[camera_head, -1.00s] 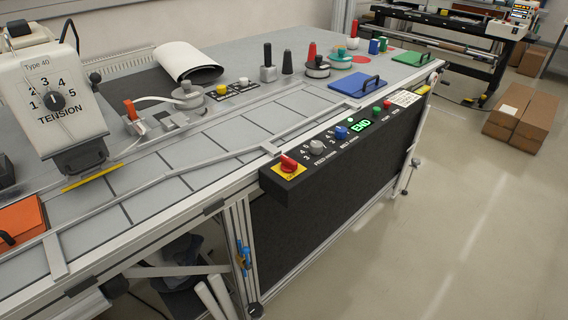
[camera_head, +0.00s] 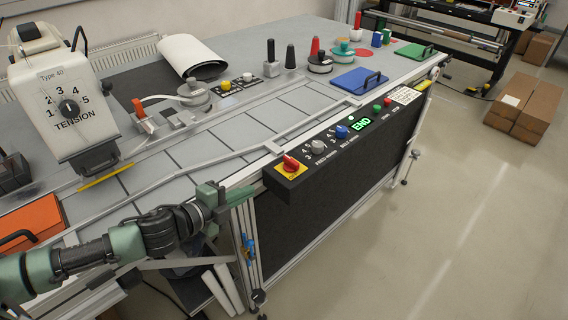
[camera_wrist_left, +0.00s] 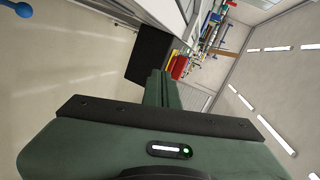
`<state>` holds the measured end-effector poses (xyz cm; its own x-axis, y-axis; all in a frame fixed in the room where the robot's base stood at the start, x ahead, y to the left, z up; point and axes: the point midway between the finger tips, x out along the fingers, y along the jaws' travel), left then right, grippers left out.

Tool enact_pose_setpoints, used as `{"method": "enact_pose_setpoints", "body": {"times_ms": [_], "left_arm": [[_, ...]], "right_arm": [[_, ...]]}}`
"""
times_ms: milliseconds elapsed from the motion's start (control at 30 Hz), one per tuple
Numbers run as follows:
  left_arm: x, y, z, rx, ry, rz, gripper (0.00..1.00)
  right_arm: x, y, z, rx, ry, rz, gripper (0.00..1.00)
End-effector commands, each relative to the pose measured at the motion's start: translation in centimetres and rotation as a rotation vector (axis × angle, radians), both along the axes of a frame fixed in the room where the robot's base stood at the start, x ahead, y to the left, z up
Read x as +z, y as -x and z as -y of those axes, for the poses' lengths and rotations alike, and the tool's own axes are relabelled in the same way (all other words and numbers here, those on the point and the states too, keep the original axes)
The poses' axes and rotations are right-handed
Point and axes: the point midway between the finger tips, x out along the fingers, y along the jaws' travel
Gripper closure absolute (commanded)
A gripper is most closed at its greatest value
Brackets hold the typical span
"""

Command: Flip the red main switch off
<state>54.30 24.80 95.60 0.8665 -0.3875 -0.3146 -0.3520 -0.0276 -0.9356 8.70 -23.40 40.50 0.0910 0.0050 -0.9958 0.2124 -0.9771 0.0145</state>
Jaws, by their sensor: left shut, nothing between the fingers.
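The red main switch (camera_head: 291,163) is a red rotary knob on a yellow plate, at the near left end of the black control panel (camera_head: 340,156) on the table's front edge. My left gripper (camera_head: 247,193) is green and comes in from the left, below and left of the switch, apart from it. Its fingers are shut and empty. In the left wrist view the shut fingers (camera_wrist_left: 160,88) point toward the dark panel end, and the red switch (camera_wrist_left: 180,66) shows just beyond them. My right gripper is not in view.
The tension unit (camera_head: 68,105) and an orange box (camera_head: 30,222) stand at left. The floor in front of the panel is clear.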

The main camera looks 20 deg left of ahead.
Motion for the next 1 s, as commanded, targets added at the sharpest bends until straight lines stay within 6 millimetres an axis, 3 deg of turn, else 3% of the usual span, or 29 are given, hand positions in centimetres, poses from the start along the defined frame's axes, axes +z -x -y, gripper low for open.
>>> {"method": "enact_pose_setpoints", "body": {"times_ms": [33, 100, 267, 733, 1000], "left_arm": [[1.5, 0.2, 0.0, -0.048, -0.043, 0.029, 1.00], [2.8, 0.6, 0.1, -0.099, -0.086, 0.056, 1.00], [4.0, 1.2, 0.2, -0.159, -0.134, 0.085, 1.00], [4.2, 0.9, 0.4, -0.164, -0.135, 0.089, 1.00], [3.5, -2.5, 2.5, -0.162, -0.132, 0.092, 1.00]], "right_arm": [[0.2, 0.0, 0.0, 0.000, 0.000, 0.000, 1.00], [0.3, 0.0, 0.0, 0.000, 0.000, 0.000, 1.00], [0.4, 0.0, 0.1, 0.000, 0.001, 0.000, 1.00], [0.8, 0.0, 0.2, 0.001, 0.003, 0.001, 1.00], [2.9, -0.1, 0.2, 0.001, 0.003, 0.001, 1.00]]}}
